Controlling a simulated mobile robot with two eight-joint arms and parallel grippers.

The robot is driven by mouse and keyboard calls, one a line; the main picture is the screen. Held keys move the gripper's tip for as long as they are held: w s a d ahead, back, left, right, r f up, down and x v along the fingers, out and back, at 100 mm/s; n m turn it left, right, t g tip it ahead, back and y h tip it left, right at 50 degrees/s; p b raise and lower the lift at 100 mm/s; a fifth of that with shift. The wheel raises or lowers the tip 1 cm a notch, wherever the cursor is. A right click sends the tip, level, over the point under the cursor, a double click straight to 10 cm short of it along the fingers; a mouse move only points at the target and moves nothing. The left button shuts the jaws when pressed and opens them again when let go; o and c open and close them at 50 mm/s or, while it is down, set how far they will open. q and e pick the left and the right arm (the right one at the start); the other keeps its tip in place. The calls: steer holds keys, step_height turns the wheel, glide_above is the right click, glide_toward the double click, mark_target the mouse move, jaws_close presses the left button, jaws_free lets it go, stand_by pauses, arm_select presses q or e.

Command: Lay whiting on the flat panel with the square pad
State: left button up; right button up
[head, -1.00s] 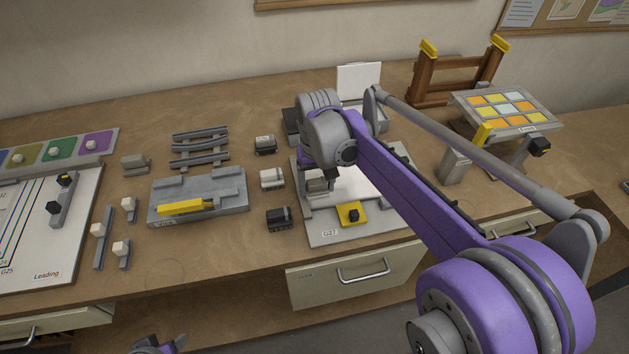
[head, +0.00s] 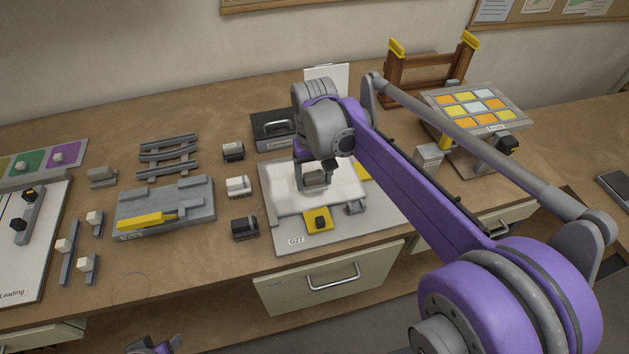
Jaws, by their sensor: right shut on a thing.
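The flat panel (head: 345,190) is a pale white sheet on a grey board (head: 285,240) labelled G27, at the centre of the head view. My right gripper (head: 315,176) points down over the middle of the panel. It is shut on a small grey block, seemingly the square pad (head: 316,182), which is low at the panel's surface; contact is hard to judge. My wrist and forearm hide the panel's far part. I cannot clearly tell any whiting from the white sheet. Only a purple bit of my left arm shows at the bottom edge; its gripper is out of view.
A yellow block with a black knob (head: 318,219) and a grey clip (head: 356,207) sit at the board's front. Small dark and white blocks (head: 238,186) stand left of it. A tilted coloured-tile stand (head: 480,105) is at right.

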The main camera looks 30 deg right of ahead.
mark_target(313, 174)
steer(key=shift+a+r+p, duration=0.15)
steer(key=shift+r+p, duration=0.1)
steer(key=shift+r, duration=0.3)
steer(key=shift+a+r+p, duration=0.15)
steer(key=shift+r+p, duration=0.05)
steer(key=shift+r, duration=0.3)
steer(key=shift+d+r+p, duration=0.2)
steer(key=shift+r+p, duration=0.3)
steer(key=shift+r, duration=0.25)
steer(key=shift+a+r+p, duration=0.1)
steer(key=shift+r+p, duration=0.5)
steer(key=shift+r, duration=0.45)
arm_select(q)
step_height(313, 174, up, 4)
steer(key=shift+a+r, duration=0.1)
steer(key=shift+r, duration=0.1)
